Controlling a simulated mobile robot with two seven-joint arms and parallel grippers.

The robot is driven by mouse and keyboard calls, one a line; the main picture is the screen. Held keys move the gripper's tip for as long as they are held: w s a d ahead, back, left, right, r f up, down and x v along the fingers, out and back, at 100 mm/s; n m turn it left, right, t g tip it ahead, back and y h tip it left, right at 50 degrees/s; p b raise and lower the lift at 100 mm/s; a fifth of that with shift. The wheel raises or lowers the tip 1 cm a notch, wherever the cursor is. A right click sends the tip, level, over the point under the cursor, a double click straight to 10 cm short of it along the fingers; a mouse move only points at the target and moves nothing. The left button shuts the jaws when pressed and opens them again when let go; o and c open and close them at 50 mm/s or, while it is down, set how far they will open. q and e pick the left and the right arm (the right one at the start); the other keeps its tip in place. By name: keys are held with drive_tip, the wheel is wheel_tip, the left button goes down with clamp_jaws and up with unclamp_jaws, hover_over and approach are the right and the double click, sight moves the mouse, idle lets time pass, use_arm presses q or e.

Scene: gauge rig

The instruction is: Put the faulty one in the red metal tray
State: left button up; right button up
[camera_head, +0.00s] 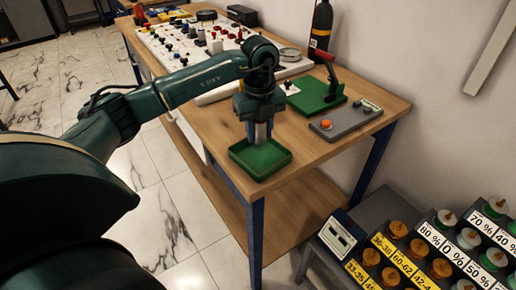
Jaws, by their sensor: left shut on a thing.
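My left gripper (262,132) points straight down over a small square green tray (243,166) near the front corner of the wooden workbench. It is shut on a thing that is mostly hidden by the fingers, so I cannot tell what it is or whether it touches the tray. The tray looks green; I see no red metal tray. At the lower right, a rack holds several round orange pieces (397,229) and green-based pieces (494,259) behind yellow and white labels. I cannot tell a faulty one by sight. My right gripper is not in view.
On the workbench (310,151) stand a green device with a red lever (318,95), a grey box with an orange button (345,122) and a white panel with several knobs (205,45). A dark bottle (320,32) stands by the wall.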

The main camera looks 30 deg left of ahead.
sight(259, 156)
use_arm(q)
wheel_tip(259, 156, down, 5)
drive_tip(key=shift+r, duration=0.15)
drive_tip(key=shift+f, duration=0.25)
drive_tip(key=shift+f, duration=0.1)
drive_tip(key=o, duration=1)
